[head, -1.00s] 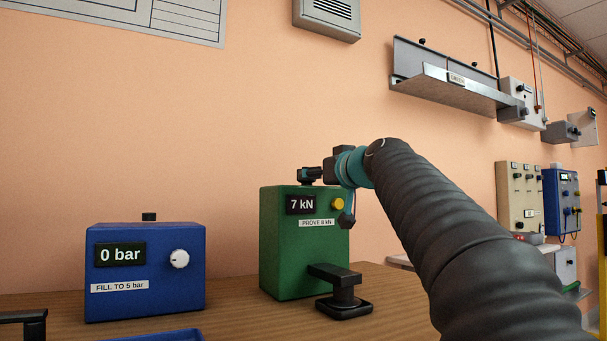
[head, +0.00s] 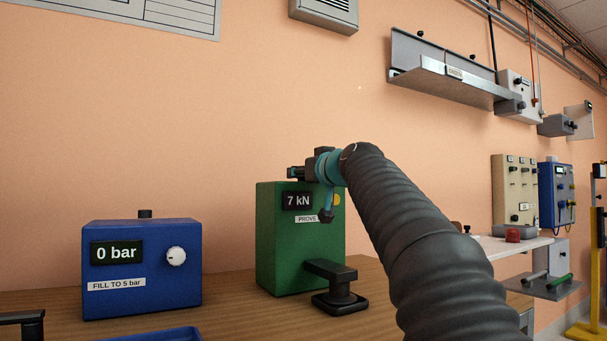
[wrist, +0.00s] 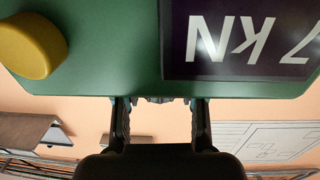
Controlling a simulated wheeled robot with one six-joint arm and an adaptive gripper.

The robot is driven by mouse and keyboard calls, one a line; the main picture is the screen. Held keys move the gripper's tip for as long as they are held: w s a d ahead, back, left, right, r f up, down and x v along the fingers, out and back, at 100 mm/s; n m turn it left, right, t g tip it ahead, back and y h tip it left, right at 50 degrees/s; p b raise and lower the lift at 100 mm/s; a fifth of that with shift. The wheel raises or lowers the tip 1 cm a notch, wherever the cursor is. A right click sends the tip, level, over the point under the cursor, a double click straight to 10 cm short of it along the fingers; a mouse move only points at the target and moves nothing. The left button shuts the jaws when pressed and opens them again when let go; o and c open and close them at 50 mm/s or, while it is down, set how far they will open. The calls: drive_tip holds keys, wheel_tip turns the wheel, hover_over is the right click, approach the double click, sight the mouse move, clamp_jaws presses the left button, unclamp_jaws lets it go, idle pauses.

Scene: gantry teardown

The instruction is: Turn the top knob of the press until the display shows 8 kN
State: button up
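The green press (head: 285,250) stands on the wooden bench. Its display (head: 298,201) reads 7 kN, and it shows upside down in the wrist view (wrist: 240,38). A label (head: 306,219) below starts with "PROVE"; my wrist covers the rest. My gripper (head: 297,172) is at the top of the press. In the wrist view its two fingers (wrist: 160,112) stand apart beyond the press's top edge. A small ridged strip shows between them at that edge; I cannot tell whether it is the top knob. The knob is not clearly visible in either view.
A yellow button (wrist: 32,45) is on the press front. A black lever or stand (head: 338,290) is in front of the press. A blue box (head: 142,280) reading 0 bar, with a white knob (head: 176,256), stands to the left. Bare bench lies between them.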

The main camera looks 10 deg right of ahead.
drive_tip(key=shift+r+h, duration=0.1)
drive_tip(key=shift+h, duration=0.2)
drive_tip(key=shift+m+h+p, duration=0.3)
drive_tip(key=shift+m+p, duration=0.1)
drive_tip(key=shift+p, duration=0.05)
drive_tip(key=o, duration=1.1)
drive_tip(key=shift+o, duration=0.2)
drive_tip(key=s+d, duration=0.2)
drive_tip(key=s, duration=0.9)
drive_tip(key=shift+s+d, duration=0.15)
drive_tip(key=shift+s, duration=0.25)
drive_tip(key=shift+s, duration=0.1)
